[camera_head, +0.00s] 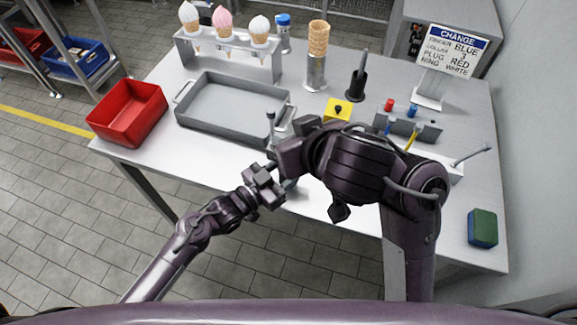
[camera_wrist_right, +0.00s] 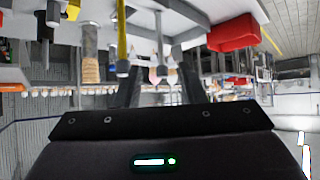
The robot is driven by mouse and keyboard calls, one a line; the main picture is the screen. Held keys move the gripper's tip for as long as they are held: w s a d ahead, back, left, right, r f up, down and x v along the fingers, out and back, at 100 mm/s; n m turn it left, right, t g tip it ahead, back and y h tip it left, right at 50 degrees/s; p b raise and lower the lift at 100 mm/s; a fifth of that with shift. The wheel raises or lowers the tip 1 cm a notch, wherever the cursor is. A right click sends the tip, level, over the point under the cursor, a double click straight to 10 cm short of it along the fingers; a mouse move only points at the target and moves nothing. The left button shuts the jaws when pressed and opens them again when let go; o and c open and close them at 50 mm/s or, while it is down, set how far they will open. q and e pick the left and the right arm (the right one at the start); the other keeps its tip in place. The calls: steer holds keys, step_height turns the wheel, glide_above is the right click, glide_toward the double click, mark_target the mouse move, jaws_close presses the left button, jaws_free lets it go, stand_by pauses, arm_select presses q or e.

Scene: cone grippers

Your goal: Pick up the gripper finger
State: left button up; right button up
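I cannot tell for sure which piece is the gripper finger. In the head view, a slim grey post (camera_head: 271,128) with a rounded dark top stands in front of the grey tray. My right gripper (camera_head: 279,160) is close by it, partly hidden by my own arm. In the right wrist view, my right gripper (camera_wrist_right: 160,88) has two dark fingers apart, with nothing seen held. A grey rod (camera_wrist_right: 159,35) shows beyond them, lined up with the gap. A yellow rod (camera_wrist_right: 122,40) is left of it. My left gripper (camera_head: 265,186) is low at the table's front; its opening is unclear.
A red bin (camera_head: 128,112) stands at left, beside a grey tray (camera_head: 225,128). An ice-cream rack (camera_head: 262,67) and cone holder (camera_head: 316,72) are behind. A yellow block (camera_head: 338,108), coloured-peg rack (camera_head: 425,131), sign (camera_head: 452,52) and green-blue sponge (camera_head: 482,228) are at right.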

arm_select(q)
steer(key=c, duration=0.4)
steer(key=shift+c, duration=0.2)
arm_select(e)
steer(key=shift+o, duration=0.4)
